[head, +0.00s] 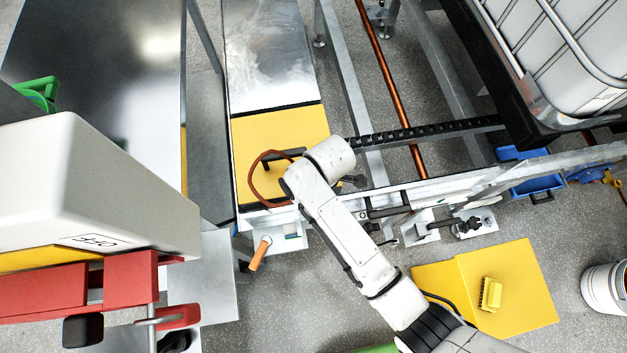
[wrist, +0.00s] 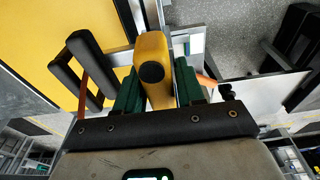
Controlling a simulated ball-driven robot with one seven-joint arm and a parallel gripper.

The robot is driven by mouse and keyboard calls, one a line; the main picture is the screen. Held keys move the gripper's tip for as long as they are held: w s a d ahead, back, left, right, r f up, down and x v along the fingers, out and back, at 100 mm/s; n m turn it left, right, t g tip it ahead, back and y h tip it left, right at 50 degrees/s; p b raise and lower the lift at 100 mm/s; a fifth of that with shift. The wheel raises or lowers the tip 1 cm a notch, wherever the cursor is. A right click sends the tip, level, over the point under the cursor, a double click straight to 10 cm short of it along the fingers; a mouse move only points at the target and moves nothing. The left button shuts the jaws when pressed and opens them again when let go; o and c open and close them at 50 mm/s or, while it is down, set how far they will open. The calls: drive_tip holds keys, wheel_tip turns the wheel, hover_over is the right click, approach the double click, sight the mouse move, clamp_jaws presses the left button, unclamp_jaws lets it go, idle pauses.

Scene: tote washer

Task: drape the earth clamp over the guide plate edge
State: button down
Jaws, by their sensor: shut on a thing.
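In the wrist view, my gripper (wrist: 158,92) is shut on a yellow body with a round black end, the earth clamp (wrist: 152,62), held between its green pads. In the head view my wrist and arm hide the gripper and clamp. A brown cable loop (head: 254,178) beside my wrist curves over the yellow panel; where it joins is unclear. A long pale metal plate edge (head: 450,186), which looks like the guide plate, runs right from beside my wrist. I cannot tell whether the clamp touches it.
A yellow panel (head: 262,132) lies left of my wrist. An orange handle (head: 260,254) stands out below it. A black cable chain (head: 425,131) and a copper pipe (head: 392,82) run beyond the plate. A blue bin (head: 536,187) and white tank (head: 575,40) are at right.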

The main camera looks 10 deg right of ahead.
drive_tip(key=shift+f+b, duration=0.5)
drive_tip(key=shift+f, duration=0.4)
drive_tip(key=c, duration=0.6)
unclamp_jaws()
